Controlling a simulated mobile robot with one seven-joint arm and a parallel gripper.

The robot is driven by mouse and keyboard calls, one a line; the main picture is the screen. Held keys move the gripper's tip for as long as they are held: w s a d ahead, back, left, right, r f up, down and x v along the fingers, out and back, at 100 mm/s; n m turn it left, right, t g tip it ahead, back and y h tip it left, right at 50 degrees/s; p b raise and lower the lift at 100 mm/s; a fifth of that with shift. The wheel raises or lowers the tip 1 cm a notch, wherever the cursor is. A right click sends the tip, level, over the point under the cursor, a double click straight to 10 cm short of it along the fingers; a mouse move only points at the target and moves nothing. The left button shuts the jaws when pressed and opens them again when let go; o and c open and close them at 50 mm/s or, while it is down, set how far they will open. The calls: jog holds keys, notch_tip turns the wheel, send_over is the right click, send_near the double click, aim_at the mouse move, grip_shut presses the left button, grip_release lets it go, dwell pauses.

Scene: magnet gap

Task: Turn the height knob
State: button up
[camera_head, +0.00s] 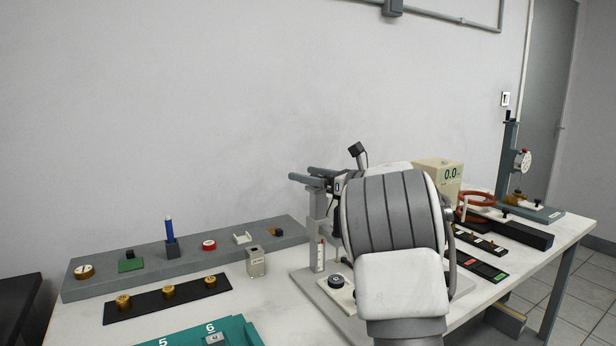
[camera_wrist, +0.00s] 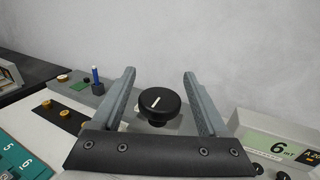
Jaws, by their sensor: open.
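The height knob, a round black knob with a white line on its top (camera_wrist: 158,106), shows in the wrist view between the two grey fingers of my gripper (camera_wrist: 159,74). The fingers stand wide apart, with a clear gap on each side of the knob, and seem not to touch it. The white line slants up to the right. What the knob sits on is mostly hidden by the gripper's black crossbar. In the head view my arm covers most of the gripper and the knob cannot be made out there; a grey upright stand with a scale (camera_head: 319,245) shows left of my arm.
A meter reading 6 mT (camera_wrist: 277,147) stands to the right in the wrist view. Another black knob (camera_head: 337,281) sits low beside the stand. A grey board (camera_head: 100,283) with small parts, a black strip with brass pieces (camera_head: 168,303) and a green tray (camera_head: 240,329) lie left.

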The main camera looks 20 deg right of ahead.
jog(key=shift+a, duration=0.1)
grip_shut()
dwell(0.4)
jog(key=shift+m+t+h+b, duration=0.3)
jog(key=shift+h+b, duration=0.1)
jog(key=shift+b, duration=0.1)
